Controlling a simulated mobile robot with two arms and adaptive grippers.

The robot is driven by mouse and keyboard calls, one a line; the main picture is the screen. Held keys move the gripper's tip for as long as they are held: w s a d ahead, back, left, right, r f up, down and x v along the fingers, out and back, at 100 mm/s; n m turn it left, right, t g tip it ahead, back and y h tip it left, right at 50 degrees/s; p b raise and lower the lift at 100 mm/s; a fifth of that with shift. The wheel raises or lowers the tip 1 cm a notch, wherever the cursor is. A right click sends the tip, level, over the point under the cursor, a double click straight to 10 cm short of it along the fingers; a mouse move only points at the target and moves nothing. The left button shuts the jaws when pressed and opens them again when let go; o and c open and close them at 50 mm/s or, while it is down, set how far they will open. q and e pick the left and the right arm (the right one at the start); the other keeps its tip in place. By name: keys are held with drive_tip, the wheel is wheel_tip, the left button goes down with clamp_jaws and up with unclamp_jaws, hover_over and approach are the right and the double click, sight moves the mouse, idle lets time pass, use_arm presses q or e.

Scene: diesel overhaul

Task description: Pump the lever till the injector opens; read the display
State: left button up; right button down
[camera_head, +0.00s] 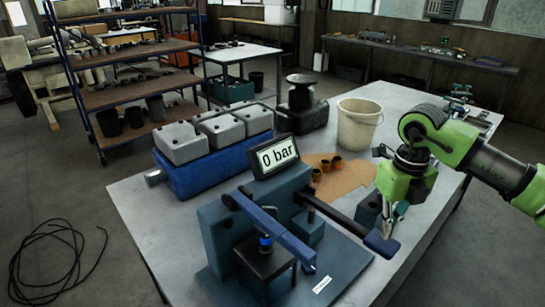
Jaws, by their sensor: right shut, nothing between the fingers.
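The injector tester (228,225) is a blue-grey stand on the table's front part. Its display (277,156) reads "0 bar". A dark lever (335,215) runs from the tester toward the right and ends in a blue handle (381,244). A small part with a blue band, perhaps the injector (265,244), stands upright under the tester's slanted blue-grey bar (268,226). My right gripper (387,228), on a green arm, points down, shut and empty, at the handle's upper side; I cannot tell whether it touches. My left gripper is out of view.
A blue crate-like block with grey covers (205,135) stands behind the tester. A cream bucket (358,125), brown cups (327,166) on a tan sheet and a dark weight-like object (301,105) stand farther back. A cable coil (55,262) lies on the floor at left.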

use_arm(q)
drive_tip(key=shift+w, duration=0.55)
